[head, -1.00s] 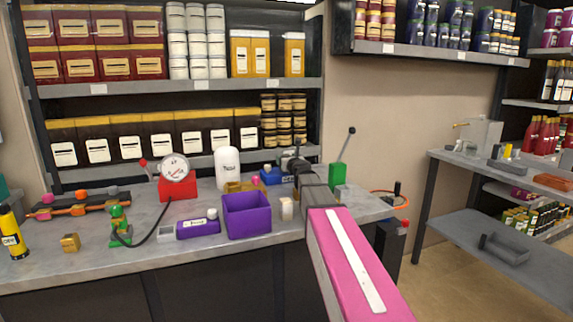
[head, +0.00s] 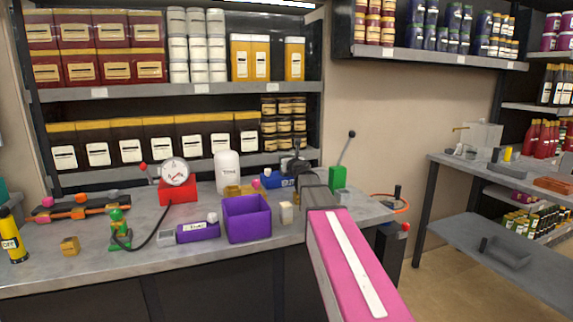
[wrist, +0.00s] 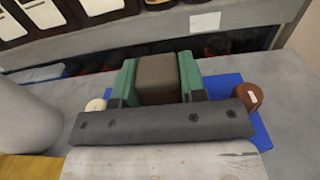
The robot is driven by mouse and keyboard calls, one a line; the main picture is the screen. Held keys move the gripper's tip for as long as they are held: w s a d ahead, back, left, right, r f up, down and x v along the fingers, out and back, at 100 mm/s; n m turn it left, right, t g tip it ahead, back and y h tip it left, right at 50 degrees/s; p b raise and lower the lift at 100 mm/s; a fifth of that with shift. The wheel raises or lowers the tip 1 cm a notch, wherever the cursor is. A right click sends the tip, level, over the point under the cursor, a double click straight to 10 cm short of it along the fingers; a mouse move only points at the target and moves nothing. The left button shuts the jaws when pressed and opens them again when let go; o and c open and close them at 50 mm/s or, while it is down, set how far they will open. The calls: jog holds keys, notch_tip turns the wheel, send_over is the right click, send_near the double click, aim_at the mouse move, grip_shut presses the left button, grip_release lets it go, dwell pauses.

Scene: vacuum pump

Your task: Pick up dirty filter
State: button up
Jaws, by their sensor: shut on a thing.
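The dirty filter, a grey-brown block (wrist: 157,78), is between the two green fingers of my gripper (wrist: 157,90) in the wrist view. The fingers are shut on its sides. Below and behind the gripper is a blue tray (wrist: 262,136); I cannot tell whether the block still touches it. In the head view the blue tray (head: 271,180) is at the back of the bench, and my arm hides most of the gripper and the block.
A white bottle (head: 227,172) stands left of the tray. A purple bin (head: 247,227) and a small cream block (head: 286,213) are in front. A red gauge (head: 177,188) and a green lever stand (head: 338,178) flank them.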

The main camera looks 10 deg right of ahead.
notch_tip(320, 180, up, 3)
jog(key=shift+f, duration=0.2)
jog(key=s+a+r, duration=0.6)
jog(key=a+r, duration=0.1)
jog(key=a, duration=0.3)
